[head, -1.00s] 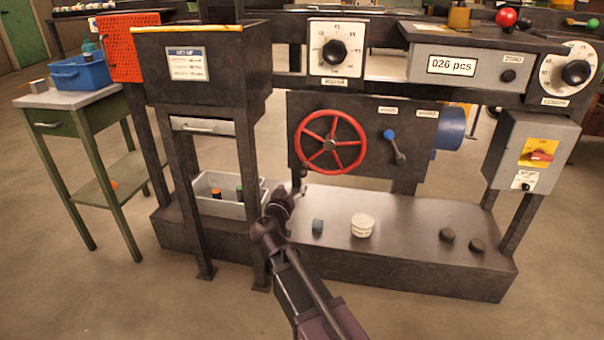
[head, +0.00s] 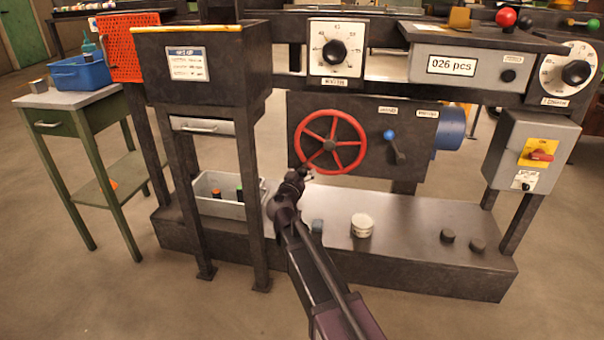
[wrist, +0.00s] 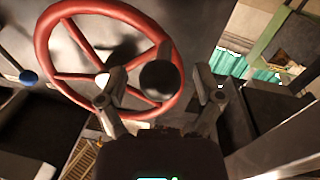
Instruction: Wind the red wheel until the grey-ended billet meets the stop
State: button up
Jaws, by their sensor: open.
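A dark round knob (wrist: 160,80) stands out at the wheel's rim in the wrist view. My gripper (head: 306,174) is at the lower left of the wheel. In the wrist view my gripper (wrist: 160,98) is open, with its fingers apart on either side of the knob. I cannot tell contact with the knob. I cannot make out the grey-ended billet or the stop.
A blue-knobbed lever (head: 394,145) is right of the wheel. Below, the machine's base (head: 410,225) carries a cream round stack (head: 362,225) and dark pucks. A grey bin (head: 225,208) is at the left, beside the hopper's legs. The floor in front is clear.

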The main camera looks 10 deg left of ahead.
jog(key=shift+c, duration=0.2)
grip_shut()
jog(key=shift+w+d+r, duration=0.1)
jog(key=shift+d, duration=0.1)
jog(key=shift+a+r, duration=0.1)
jog(key=shift+a, duration=0.15)
